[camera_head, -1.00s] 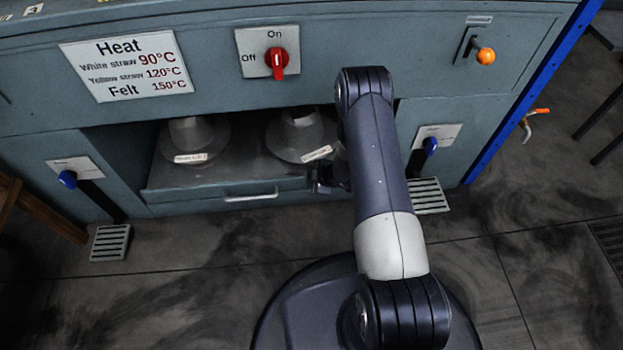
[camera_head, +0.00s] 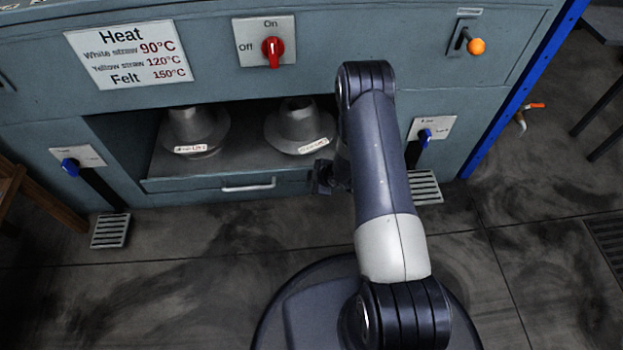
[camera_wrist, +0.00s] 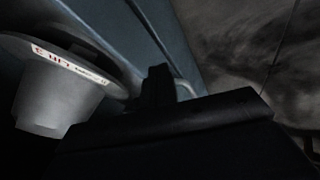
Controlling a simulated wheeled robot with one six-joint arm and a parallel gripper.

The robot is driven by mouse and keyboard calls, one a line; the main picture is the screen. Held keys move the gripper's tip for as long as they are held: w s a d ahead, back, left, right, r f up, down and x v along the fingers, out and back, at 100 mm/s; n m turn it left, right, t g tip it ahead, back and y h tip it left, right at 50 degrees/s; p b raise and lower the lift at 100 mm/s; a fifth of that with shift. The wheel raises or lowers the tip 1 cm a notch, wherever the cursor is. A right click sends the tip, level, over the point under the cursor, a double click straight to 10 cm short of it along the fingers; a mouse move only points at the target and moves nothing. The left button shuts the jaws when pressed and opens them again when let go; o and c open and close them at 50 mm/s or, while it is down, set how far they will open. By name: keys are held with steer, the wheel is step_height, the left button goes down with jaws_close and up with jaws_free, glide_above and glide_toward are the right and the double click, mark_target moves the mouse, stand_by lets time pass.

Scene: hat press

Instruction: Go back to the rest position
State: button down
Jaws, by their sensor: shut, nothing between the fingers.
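My gripper (camera_head: 324,177) is small and dark in the head view, at the left side of my raised arm, just in front of the right end of the press's shelf opening. It is shut and holds nothing. In the wrist view, dark parts of my gripper (camera_wrist: 157,84) fill the lower middle. A grey metal hat form (camera_wrist: 58,85) with a white label shows at the left of the wrist view. In the head view, one hat form (camera_head: 194,128) stands on the left of the shelf and another (camera_head: 299,125) on the right, apart from my gripper.
The press front carries a red Off/On knob (camera_head: 272,50), an orange-tipped lever (camera_head: 476,46), blue-knobbed pedal levers at left (camera_head: 70,165) and right (camera_head: 425,135), and a drawer handle (camera_head: 249,187). A wooden chair (camera_head: 40,205) stands at left. The floor in front (camera_head: 200,260) is clear.

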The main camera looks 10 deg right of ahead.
steer(key=p+v, duration=0.2)
steer(key=v, duration=0.6)
steer(key=shift+p, duration=0.35)
steer(key=shift+s, duration=0.1)
